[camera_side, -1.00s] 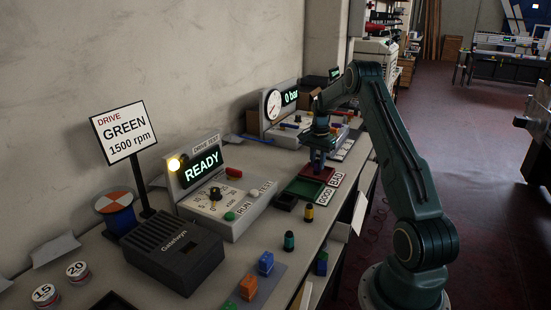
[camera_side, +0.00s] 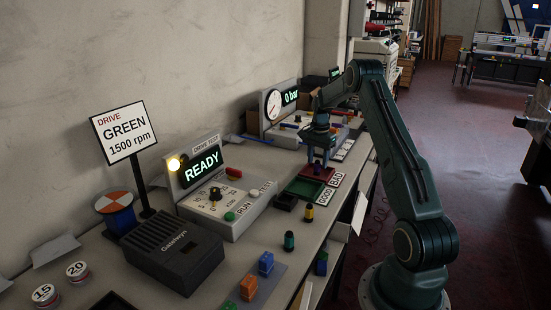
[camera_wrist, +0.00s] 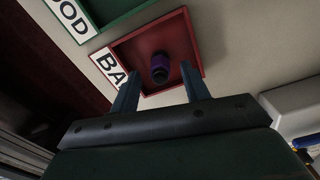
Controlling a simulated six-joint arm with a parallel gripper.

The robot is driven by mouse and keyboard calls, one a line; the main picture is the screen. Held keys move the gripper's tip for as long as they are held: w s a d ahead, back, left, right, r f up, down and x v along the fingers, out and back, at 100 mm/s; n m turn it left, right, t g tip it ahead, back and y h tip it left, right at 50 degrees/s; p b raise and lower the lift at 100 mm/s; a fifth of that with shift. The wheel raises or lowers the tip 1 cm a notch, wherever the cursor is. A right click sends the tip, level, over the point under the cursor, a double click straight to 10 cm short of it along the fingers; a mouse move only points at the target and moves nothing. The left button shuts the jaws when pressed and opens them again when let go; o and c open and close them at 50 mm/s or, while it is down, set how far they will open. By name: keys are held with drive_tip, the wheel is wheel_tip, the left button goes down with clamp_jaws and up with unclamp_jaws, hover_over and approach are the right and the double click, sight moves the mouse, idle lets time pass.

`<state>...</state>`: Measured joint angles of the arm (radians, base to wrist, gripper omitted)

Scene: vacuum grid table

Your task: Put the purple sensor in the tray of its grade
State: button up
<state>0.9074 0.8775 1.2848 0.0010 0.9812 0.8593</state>
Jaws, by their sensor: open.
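The purple sensor (camera_wrist: 160,68) lies in the red tray (camera_wrist: 188,33), which has the BAD label beside it. It shows as a small dark purple cylinder with a dark end in the wrist view, and small in the side view (camera_side: 317,169). My gripper (camera_wrist: 159,76) is open, with one blue finger on each side of the sensor and gaps between. In the side view my gripper (camera_side: 318,161) points down over the red tray. The green tray (camera_side: 304,188), labelled GOOD, is beside the red one and shows no part in it.
A drive test box (camera_side: 222,190) reading READY stands to the left. A sign (camera_side: 122,133) reads GREEN, 1500 rpm. Yellow (camera_side: 308,213) and green (camera_side: 289,241) banded sensors stand in front of the trays. Blue and orange blocks (camera_side: 248,287) lie nearer.

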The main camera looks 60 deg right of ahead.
sight(316, 161)
wheel_tip(316, 161, up, 11)
idle(0.5)
idle(0.5)
drive_tip(key=a+r+n+t+h, duration=0.1)
drive_tip(key=a+r+n, duration=0.5)
drive_tip(key=a, duration=0.7)
drive_tip(key=a+r+n+t, duration=0.1)
drive_tip(key=a+r+n, duration=0.2)
drive_tip(key=a+r, duration=0.75)
drive_tip(key=s+a+f+n+t, duration=0.1)
drive_tip(key=s+a+f+n, duration=0.1)
drive_tip(key=s+a+n, duration=0.3)
drive_tip(key=s+a+f+n+t+y, duration=0.1)
drive_tip(key=s+a+n, duration=0.5)
drive_tip(key=s+a, duration=0.6)
drive_tip(key=a+f+t, duration=0.1)
drive_tip(key=a+f, duration=0.1)
drive_tip(key=a, duration=0.3)
drive_tip(key=shift+s+t, duration=0.3)
drive_tip(key=shift+s, duration=0.05)
